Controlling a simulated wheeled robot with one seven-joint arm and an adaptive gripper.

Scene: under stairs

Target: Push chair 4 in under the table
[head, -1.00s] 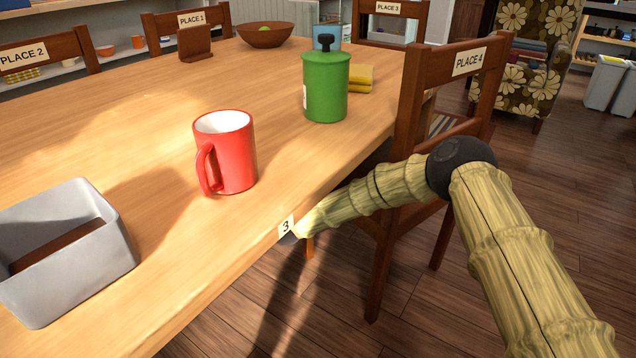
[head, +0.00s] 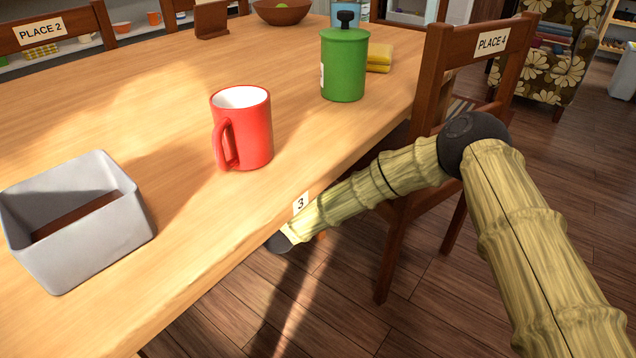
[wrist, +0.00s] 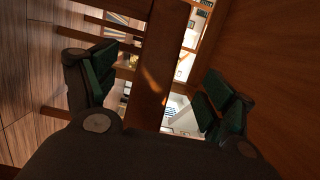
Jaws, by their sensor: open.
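Chair 4 (head: 432,80), dark brown wood with a "PLACE 4" label on its back, stands at the right side of the table (head: 160,100). Its seat is partly under the table edge, and its back is upright and clear of the edge. My arm crosses in front of it and bends down towards the table edge by the number 3 tag. My gripper is hidden in the head view. In the wrist view my gripper (wrist: 157,92) is open. A brown wooden bar (wrist: 155,60) lies between and beyond its fingers; I cannot tell what it belongs to, or any contact.
A red mug (head: 256,135), a green canister (head: 345,70) and a grey box (head: 95,250) stand on the table, the mug near the edge. A flowered armchair (head: 555,60) stands beyond chair 4. Wooden floor (head: 590,200) is clear at the right.

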